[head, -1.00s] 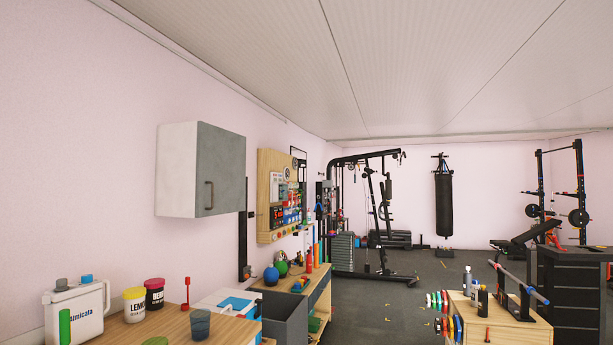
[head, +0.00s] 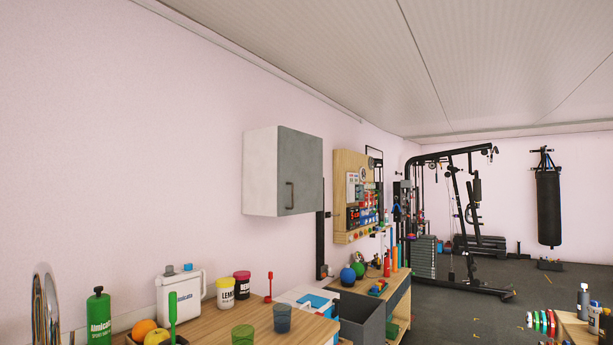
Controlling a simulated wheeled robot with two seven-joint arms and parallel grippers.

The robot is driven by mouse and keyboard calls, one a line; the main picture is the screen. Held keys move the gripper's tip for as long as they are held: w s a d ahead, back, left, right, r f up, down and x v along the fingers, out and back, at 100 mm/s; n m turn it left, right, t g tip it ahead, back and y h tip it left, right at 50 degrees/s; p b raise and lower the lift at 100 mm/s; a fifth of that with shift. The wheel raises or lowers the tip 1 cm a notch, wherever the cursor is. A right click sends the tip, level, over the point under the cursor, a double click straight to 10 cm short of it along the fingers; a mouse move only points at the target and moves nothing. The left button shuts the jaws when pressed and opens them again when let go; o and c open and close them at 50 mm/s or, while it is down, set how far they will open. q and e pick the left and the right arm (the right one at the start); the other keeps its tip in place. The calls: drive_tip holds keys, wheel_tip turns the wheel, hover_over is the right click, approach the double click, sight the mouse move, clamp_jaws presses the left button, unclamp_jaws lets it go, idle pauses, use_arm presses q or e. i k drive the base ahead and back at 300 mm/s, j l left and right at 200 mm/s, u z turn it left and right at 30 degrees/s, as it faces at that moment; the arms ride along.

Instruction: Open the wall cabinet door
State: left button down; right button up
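The wall cabinet (head: 283,171) hangs on the pink wall near the middle of the head view. It has a white side and a grey door (head: 301,175) with a dark vertical handle (head: 290,196) near the door's lower left. The door looks shut. Neither of my grippers shows in the view, so nothing of mine is seen near the cabinet.
Below the cabinet, a wooden counter (head: 262,326) holds a white jug (head: 180,296), tubs, cups, fruit and a green bottle (head: 98,316). A wooden wall board (head: 347,190) hangs right of the cabinet. Gym machines stand farther back; dark floor (head: 470,312) is open at right.

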sight(300, 155)
drive_tip(key=i+l+u, duration=0.2)
drive_tip(key=u, duration=0.2)
drive_tip(key=i+l+u, duration=0.2)
drive_tip(key=u, duration=0.25)
drive_tip(key=i+l, duration=0.2)
drive_tip(key=l, duration=0.15)
drive_tip(key=i+l+u, duration=0.15)
drive_tip(key=l, duration=0.2)
drive_tip(key=i+l, duration=0.15)
drive_tip(key=l, duration=0.2)
drive_tip(key=i+l+u, duration=0.1)
drive_tip(key=l, duration=0.3)
drive_tip(key=i+l, duration=0.2)
drive_tip(key=l, duration=0.2)
drive_tip(key=i+l+u, duration=0.15)
drive_tip(key=l, duration=0.2)
drive_tip(key=i+l, duration=0.15)
drive_tip(key=l, duration=0.25)
drive_tip(key=i+l+u, duration=0.1)
drive_tip(key=l, duration=0.3)
